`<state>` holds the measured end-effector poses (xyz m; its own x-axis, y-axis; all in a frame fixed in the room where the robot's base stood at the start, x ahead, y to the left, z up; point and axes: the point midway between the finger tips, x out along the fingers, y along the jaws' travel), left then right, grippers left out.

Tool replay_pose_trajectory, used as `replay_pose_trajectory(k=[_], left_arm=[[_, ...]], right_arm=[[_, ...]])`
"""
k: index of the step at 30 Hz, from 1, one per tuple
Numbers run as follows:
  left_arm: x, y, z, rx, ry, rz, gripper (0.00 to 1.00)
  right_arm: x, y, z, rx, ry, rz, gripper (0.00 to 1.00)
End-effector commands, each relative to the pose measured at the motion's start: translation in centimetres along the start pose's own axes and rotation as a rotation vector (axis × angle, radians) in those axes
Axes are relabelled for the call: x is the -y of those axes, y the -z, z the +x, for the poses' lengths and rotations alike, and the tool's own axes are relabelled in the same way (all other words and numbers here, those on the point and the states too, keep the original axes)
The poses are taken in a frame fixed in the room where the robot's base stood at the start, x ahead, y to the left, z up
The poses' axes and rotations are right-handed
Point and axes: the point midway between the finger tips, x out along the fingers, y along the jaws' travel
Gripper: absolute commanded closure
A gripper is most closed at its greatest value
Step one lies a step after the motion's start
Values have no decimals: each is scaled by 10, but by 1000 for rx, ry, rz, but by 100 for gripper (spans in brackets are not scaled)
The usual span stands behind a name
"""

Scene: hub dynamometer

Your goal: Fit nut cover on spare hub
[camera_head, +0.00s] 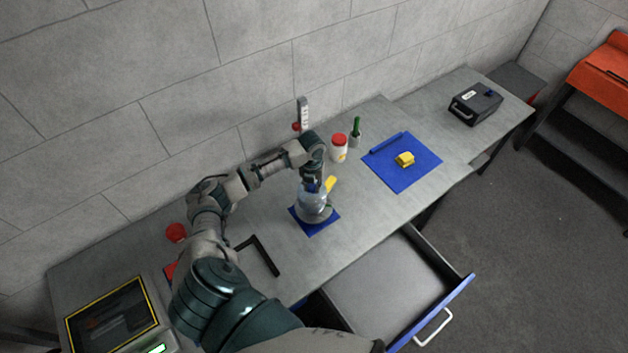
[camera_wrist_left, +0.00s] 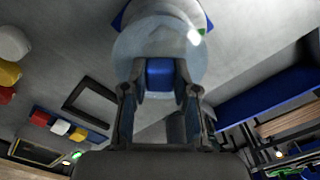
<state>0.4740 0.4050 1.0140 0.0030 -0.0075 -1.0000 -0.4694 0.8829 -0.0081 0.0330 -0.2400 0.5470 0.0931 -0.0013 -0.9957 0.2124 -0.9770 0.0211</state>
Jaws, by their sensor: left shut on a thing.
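My left gripper (camera_head: 313,186) points down over the small blue mat and is shut on a blue piece (camera_wrist_left: 160,75), which I take to be the nut cover or its grip. Directly beyond that piece is a rounded, pale grey-blue body (camera_head: 312,207), which also shows in the left wrist view (camera_wrist_left: 138,46). It rests on the small blue mat (camera_head: 323,229) and looks like the spare hub. The blue piece is against or just above this body; I cannot tell whether they touch. My gripper hides the hub's top. My right gripper is not in view.
Behind the hub stand a red-lidded white jar (camera_head: 339,150) and a green bottle (camera_head: 356,132). A larger blue mat (camera_head: 405,178) holds a yellow block (camera_head: 404,159). A black angle frame (camera_head: 264,254) lies left of the hub. An open drawer (camera_head: 390,290) juts out in front.

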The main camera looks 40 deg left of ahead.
Motion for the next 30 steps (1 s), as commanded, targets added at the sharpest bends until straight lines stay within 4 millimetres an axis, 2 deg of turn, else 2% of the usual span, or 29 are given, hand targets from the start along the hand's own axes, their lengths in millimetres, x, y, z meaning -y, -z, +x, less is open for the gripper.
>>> replay_pose_trajectory(k=[3, 9, 30], left_arm=[[3, 0, 11, 0, 1, 0, 100], [4, 2, 20, 2, -3, 0, 100], [1, 0, 23, 1, 1, 0, 100]], right_arm=[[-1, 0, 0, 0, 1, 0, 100], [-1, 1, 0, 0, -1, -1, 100], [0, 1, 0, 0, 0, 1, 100]])
